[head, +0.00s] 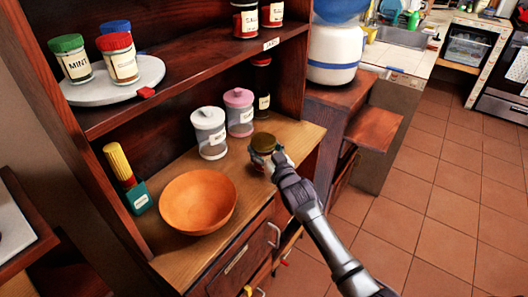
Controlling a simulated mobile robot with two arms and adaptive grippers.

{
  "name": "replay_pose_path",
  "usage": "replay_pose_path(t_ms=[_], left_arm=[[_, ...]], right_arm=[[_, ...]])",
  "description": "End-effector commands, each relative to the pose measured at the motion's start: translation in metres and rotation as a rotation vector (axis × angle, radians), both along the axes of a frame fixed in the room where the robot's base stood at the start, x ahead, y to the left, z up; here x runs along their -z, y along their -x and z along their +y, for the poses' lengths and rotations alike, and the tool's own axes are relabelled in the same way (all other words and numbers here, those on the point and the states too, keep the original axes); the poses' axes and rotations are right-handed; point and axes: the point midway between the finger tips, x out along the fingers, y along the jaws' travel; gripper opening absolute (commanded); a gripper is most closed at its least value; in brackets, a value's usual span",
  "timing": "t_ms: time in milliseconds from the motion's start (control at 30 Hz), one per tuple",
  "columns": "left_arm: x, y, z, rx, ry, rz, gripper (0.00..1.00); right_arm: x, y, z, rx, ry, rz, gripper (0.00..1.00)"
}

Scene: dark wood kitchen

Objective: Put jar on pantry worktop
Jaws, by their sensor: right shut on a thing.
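A small glass jar with a brown-gold lid (263,142) is at the right part of the wooden pantry worktop (255,182). My right gripper (271,163) is shut on this jar, reaching it from the lower right. The gripper and the jar's lower part overlap, so I cannot tell whether the jar's base touches the worktop. My left gripper is not in view.
A grey-lidded canister (209,135) and a pink-lidded canister (239,113) stand behind the jar. A shelf (190,85) overhangs the back.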

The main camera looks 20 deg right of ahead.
Motion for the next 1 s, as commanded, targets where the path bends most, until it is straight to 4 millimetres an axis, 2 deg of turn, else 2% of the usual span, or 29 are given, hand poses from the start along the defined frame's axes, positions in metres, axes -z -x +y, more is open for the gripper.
replay_pose_path(t_ms=[133,500,533,600,667,1000], left_arm=[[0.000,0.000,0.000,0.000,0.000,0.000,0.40],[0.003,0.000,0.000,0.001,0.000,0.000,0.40],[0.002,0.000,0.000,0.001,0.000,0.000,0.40],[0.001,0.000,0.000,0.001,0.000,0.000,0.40],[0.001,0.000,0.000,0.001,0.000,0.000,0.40],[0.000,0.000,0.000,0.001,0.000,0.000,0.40]], right_arm=[[0.013,0.000,0.000,0.000,-0.001,-0.005,0.14],[0.017,0.000,0.000,0.000,-0.001,-0.006,0.14],[0.018,0.000,0.000,0.000,0.000,-0.001,0.73],[0.018,0.000,0.000,0.000,0.000,-0.001,0.85],[0.018,0.000,0.000,0.000,0.000,-0.001,0.94],[0.015,0.000,0.000,0.000,0.000,-0.001,0.94]])
